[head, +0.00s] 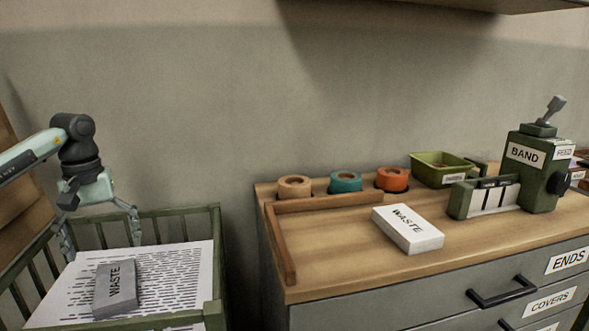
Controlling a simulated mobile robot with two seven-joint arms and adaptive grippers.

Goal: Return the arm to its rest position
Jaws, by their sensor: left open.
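My left arm comes in from the left, and its gripper (99,231) hangs over a green slatted crate (215,262). Its two fingers are spread apart with nothing between them. My right gripper is not in view.
A wooden-topped cabinet (345,245) stands to the right. A shelf (450,5) overhangs above. Open floor space separates crate and cabinet.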

